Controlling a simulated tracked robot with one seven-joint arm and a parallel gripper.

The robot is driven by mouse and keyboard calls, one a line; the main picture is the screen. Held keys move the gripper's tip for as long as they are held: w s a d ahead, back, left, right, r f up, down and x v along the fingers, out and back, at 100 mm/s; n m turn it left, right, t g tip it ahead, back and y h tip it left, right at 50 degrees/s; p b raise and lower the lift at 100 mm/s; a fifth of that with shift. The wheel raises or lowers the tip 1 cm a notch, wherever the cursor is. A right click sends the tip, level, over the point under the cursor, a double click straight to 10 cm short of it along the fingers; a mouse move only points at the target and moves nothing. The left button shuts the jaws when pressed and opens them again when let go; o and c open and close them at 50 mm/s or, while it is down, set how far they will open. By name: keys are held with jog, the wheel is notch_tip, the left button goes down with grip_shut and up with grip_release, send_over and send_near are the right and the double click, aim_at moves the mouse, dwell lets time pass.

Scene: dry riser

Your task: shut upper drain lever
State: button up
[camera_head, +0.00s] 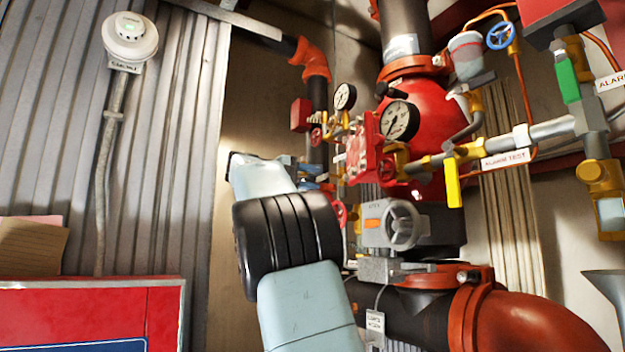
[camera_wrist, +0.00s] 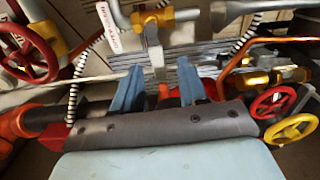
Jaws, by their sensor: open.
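My gripper (camera_wrist: 158,88) is open in the wrist view, its two blue fingers apart. A pale grey lever-like handle (camera_wrist: 155,55) hangs from a brass valve (camera_wrist: 152,17) on a grey pipe. It lies between or just beyond the fingertips; I cannot tell whether they touch it. No readable tag confirms that it is the upper drain lever. In the head view my arm hides most of the gripper, which is close to the left side of the red valve assembly (camera_head: 425,110). A yellow lever (camera_head: 453,182) hangs down farther right, beside the alarm test label.
Red (camera_wrist: 273,102) and yellow (camera_wrist: 292,129) handwheels are at the lower right of the wrist view, and another red wheel (camera_wrist: 30,55) is at left. A red cabinet (camera_head: 90,310) is at lower left.

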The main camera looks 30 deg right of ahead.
jog(key=shift+d, duration=1.05)
jog(key=shift+c, duration=0.2)
grip_shut()
